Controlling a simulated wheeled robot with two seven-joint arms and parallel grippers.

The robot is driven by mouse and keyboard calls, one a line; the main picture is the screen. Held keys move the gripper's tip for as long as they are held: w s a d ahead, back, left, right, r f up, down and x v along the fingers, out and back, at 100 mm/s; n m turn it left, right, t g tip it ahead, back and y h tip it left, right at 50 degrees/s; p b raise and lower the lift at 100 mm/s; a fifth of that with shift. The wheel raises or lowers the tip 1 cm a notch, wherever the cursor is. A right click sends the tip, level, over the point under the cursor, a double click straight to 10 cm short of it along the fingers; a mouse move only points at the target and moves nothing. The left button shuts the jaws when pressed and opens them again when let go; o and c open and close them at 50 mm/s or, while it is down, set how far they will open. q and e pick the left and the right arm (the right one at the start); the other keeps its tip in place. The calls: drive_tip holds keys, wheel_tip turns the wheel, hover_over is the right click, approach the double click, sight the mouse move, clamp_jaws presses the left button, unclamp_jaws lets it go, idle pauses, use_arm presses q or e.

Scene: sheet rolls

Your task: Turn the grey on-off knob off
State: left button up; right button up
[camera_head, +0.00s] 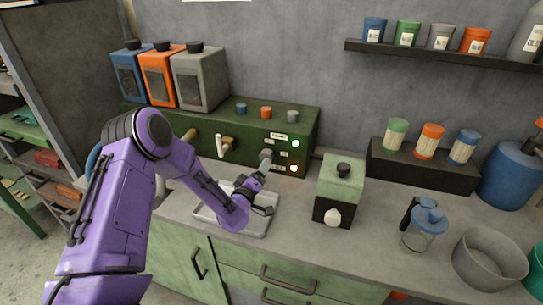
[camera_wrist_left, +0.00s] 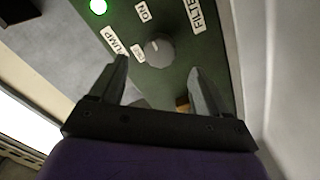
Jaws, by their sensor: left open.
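The grey knob (camera_wrist_left: 158,52) is on the green front panel (camera_wrist_left: 170,20) in the left wrist view. A small light mark shows near its upper left edge, beside an ON label (camera_wrist_left: 142,12) and a smaller label. A green lamp (camera_wrist_left: 98,6) glows nearby; it also shows in the head view (camera_head: 296,143). My left gripper (camera_wrist_left: 158,66) is open, its fingers on either side of the knob's near edge, seemingly apart from it. In the head view my left gripper (camera_head: 261,188) is in front of the green machine (camera_head: 240,130). My right gripper is out of view.
A metal tray (camera_head: 235,222) lies under my left gripper. A small green and black grinder (camera_head: 341,185) stands just right of it. A glass jug (camera_head: 419,232) and a grey bowl (camera_head: 487,262) are farther right.

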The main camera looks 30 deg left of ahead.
sight(266, 156)
use_arm(q)
drive_tip(key=x, duration=0.2)
drive_tip(key=p+x, duration=0.1)
drive_tip(key=x, duration=0.5)
drive_tip(key=shift+a, duration=0.3)
drive_tip(key=shift+w+r, duration=0.15)
drive_tip(key=shift+w, duration=0.15)
drive_tip(key=c, duration=1)
